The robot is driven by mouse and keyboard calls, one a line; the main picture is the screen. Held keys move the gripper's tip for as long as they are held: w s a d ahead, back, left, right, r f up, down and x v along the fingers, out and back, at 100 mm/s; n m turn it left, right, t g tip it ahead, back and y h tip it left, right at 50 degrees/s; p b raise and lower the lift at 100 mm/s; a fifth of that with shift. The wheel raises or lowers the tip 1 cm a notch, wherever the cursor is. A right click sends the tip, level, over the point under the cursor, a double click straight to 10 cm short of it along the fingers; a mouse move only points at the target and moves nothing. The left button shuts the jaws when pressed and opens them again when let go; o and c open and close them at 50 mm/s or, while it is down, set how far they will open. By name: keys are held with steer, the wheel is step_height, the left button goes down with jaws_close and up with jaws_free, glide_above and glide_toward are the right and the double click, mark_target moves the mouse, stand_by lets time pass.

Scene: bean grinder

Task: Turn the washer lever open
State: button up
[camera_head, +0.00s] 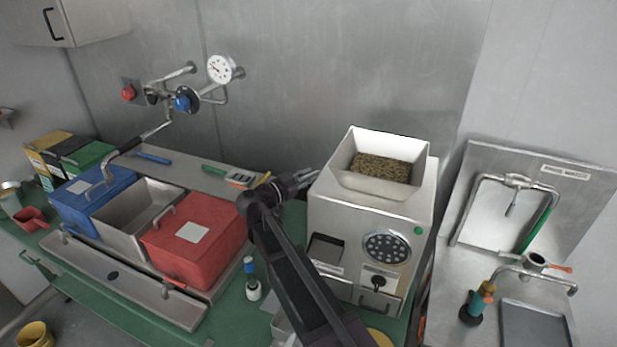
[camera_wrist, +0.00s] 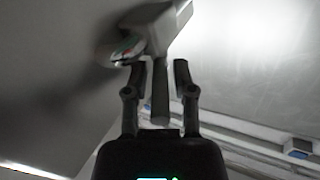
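In the wrist view, a grey lever (camera_wrist: 160,92) sticks out from a pale grey block (camera_wrist: 160,28). In the head view, my gripper (camera_head: 308,180) is just left of the grinder (camera_head: 365,225), in front of the steel back wall. The lever between the fingers cannot be made out clearly there.
A red box (camera_head: 195,235), a steel bin (camera_head: 135,212) and a blue box (camera_head: 92,198) stand left of my arm. A small bottle (camera_head: 252,280) is close to the arm. Wall pipes with a gauge (camera_head: 221,69) are at upper left. A steel sink panel (camera_head: 580,195) is at right.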

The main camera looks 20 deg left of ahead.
jaws_close()
